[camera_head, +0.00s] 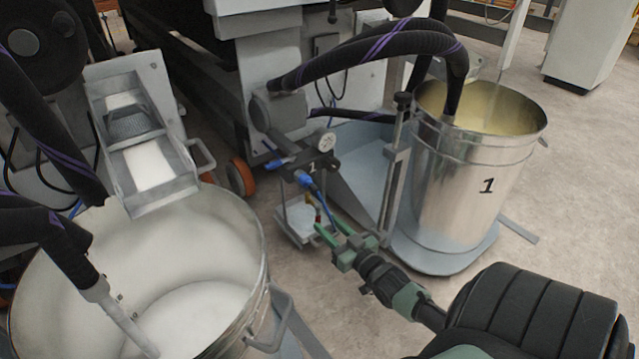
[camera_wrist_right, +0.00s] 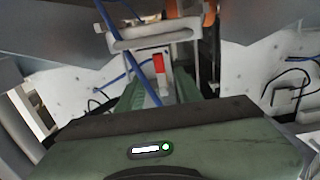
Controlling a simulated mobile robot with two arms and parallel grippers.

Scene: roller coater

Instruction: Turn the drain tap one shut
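A dark fitting marked 1 (camera_head: 312,167) with a round gauge sits at the machine's front, with blue connectors and a blue hose below it. The drain tap's red handle (camera_wrist_right: 158,64) shows upright in the right wrist view, ahead of and between my fingers. In the head view the tap is small and partly hidden near my fingertips. My right gripper (camera_head: 331,231) reaches in from the lower right with its green fingers apart. It also shows in the right wrist view (camera_wrist_right: 158,90). Whether a finger touches the handle I cannot tell. My left gripper is not in view.
A large open drum (camera_head: 238,245) with white contents fills the lower left. A small tray (camera_head: 292,222) sits below the tap. Thick hoses (camera_head: 385,42) arch above.

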